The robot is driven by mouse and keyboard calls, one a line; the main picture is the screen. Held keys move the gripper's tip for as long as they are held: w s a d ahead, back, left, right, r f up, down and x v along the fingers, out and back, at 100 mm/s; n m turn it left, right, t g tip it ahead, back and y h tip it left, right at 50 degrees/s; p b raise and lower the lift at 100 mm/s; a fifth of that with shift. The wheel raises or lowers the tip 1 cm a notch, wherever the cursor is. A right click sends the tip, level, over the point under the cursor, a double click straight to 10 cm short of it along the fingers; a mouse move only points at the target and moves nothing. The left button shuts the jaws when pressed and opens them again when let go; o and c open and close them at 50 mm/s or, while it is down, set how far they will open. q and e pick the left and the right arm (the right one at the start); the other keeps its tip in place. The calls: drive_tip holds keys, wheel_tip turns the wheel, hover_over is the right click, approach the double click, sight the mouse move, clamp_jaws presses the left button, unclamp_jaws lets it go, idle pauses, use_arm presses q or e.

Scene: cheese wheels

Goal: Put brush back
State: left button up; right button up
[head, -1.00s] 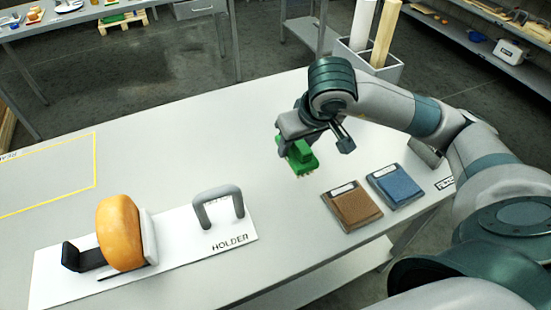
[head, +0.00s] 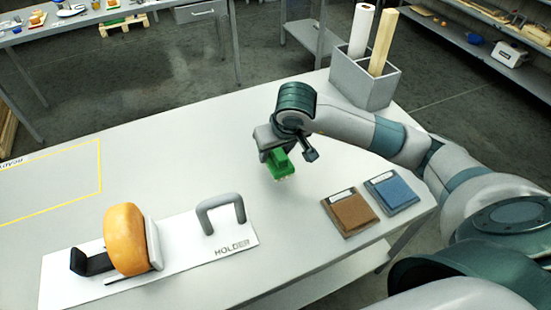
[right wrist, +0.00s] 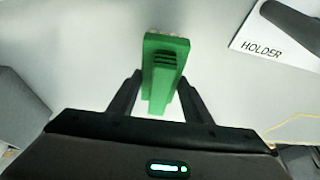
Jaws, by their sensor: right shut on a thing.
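The green brush (head: 281,165) is in my right gripper (head: 275,152), held above the table with its bristles downward. In the right wrist view the brush (right wrist: 163,68) stands between the two dark fingers of the right gripper (right wrist: 160,92), which are shut on its narrow part. The holder (head: 222,213), a grey arch on a white board marked HOLDER, is to the left of and nearer than the gripper. My left gripper is not in view.
An orange cheese wheel (head: 125,240) stands upright in a clamp on the same white board (head: 190,255). Brown (head: 350,212) and blue (head: 386,192) pads lie at the right edge. The table middle is clear.

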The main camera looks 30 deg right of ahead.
sight(275, 160)
drive_tip(key=shift+s+f+p, duration=0.1)
drive_tip(key=shift+f+p, duration=0.65)
drive_tip(key=shift+f, duration=1)
drive_tip(key=shift+f, duration=0.15)
drive_tip(key=o, duration=1)
